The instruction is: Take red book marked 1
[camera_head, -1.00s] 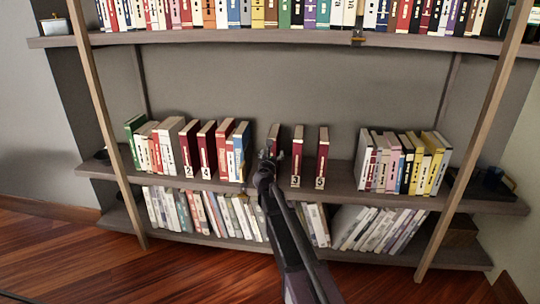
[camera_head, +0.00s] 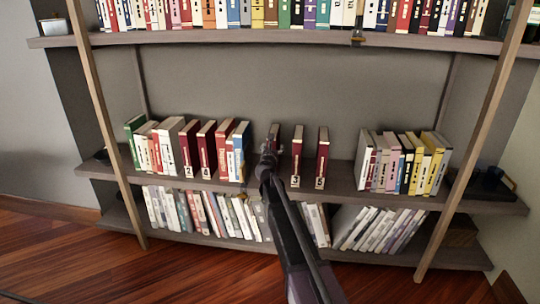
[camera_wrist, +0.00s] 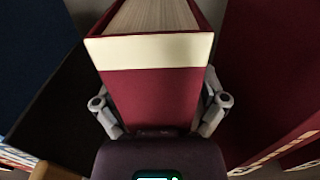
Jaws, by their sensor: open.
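A red book (camera_head: 273,139) stands upright on the middle shelf, its lower part hidden behind my gripper (camera_head: 268,158). I cannot see a number on it. In the wrist view the red book (camera_wrist: 155,98), with a cream band across its top, sits between the two fingers of my gripper (camera_wrist: 160,115). The fingers are open, one on each side of it. Whether they touch it I cannot tell.
The middle shelf (camera_head: 340,182) has gaps around the red books. Leaning books (camera_head: 375,229) fill the lower shelf.

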